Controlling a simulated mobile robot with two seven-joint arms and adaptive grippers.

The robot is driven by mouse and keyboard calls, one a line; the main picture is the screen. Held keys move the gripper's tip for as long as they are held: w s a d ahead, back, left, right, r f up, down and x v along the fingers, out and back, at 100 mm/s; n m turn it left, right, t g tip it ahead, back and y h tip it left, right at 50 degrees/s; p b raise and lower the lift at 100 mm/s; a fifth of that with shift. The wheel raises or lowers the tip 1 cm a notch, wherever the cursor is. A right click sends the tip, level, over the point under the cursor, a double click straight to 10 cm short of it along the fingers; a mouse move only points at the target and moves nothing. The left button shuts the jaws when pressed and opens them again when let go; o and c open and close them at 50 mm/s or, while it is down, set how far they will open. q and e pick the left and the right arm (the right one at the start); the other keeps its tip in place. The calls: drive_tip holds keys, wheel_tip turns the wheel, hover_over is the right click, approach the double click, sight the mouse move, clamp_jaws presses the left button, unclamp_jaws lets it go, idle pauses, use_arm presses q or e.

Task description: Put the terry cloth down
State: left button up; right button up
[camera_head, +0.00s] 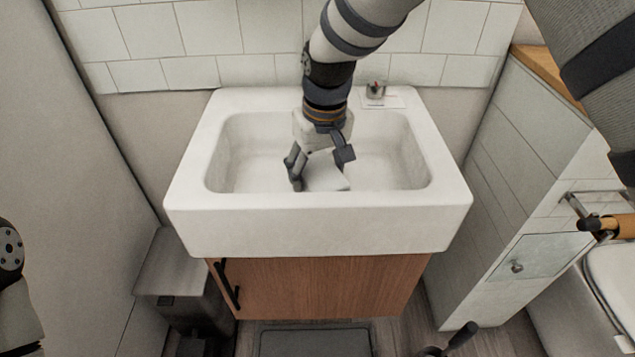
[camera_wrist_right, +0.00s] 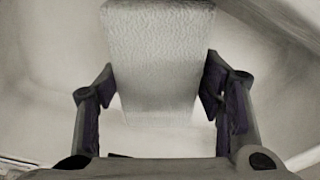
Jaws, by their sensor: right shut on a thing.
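The white terry cloth (camera_head: 326,172) is a folded, block-like piece inside the sink basin in the head view. My right gripper (camera_head: 320,170) reaches down into the basin and is shut on the cloth. In the right wrist view the textured cloth (camera_wrist_right: 158,60) sits between the two dark finger pads of my right gripper (camera_wrist_right: 160,100). Whether the cloth touches the basin floor cannot be told. My left gripper is not in view; only a bit of my left arm shows at the left edge of the head view.
The white sink (camera_head: 320,225) has a wide rim, with a small tap (camera_head: 375,91) at the back right. A wooden cabinet (camera_head: 320,285) is below. A metal bin (camera_head: 182,275) stands at left, a toilet (camera_head: 612,270) at right. The basin is otherwise empty.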

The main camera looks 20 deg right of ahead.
sight(322, 176)
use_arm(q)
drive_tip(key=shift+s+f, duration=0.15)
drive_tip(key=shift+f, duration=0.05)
use_arm(e)
wheel_tip(322, 176, down, 3)
drive_tip(key=shift+f, duration=0.2)
drive_tip(key=shift+f, duration=0.2)
drive_tip(key=o, duration=1.2)
drive_tip(key=shift+r, duration=0.15)
drive_tip(key=r, duration=0.4)
drive_tip(key=s+r+p, duration=0.1)
drive_tip(key=r, duration=0.7)
drive_tip(key=shift+s+d, duration=0.15)
drive_tip(key=shift+s, duration=0.25)
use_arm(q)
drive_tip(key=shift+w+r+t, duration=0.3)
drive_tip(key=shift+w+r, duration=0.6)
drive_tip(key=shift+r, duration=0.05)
